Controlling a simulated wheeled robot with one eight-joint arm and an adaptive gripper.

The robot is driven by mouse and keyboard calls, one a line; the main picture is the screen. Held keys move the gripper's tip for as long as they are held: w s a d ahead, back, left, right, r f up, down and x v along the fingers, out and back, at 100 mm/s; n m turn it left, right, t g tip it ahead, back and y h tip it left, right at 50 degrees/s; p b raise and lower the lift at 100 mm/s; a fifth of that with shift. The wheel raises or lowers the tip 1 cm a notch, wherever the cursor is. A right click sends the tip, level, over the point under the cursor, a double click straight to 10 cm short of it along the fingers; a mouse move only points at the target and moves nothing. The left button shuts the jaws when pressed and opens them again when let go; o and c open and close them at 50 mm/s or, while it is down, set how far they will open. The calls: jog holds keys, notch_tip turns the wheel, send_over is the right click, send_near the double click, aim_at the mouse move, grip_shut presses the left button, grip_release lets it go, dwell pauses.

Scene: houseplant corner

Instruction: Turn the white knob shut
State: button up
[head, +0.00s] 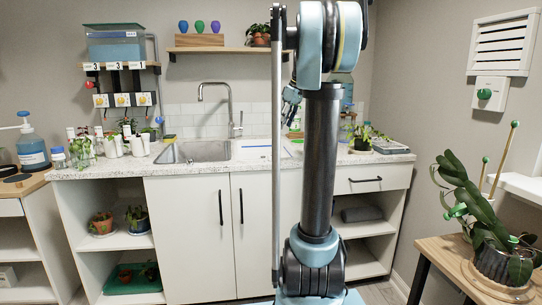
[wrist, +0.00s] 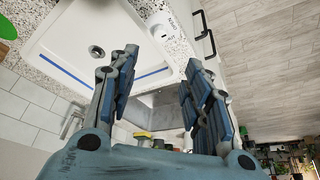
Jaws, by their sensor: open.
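A white round fitting with dark lettering, which looks like the white knob (wrist: 159,24), shows at the top of the wrist view. It sits by the counter's front edge, beside a white tray (wrist: 105,22) with a blue line. I cannot make out its setting. My gripper (wrist: 160,58) is open and empty, its two fingers spread apart above the counter. The knob lies beyond the fingertips, apart from them. In the head view my gripper (head: 291,97) shows only partly beside my arm, and I cannot make out the knob there.
The sink (head: 195,151) and tap (head: 219,105) are left of my arm. The shallow tray (head: 258,149) lies beside the sink. Potted plants (head: 366,138) stand on the counter at right.

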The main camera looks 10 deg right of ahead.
aim_at(271, 158)
jog(key=x, duration=1.7)
jog(key=c, duration=1.1)
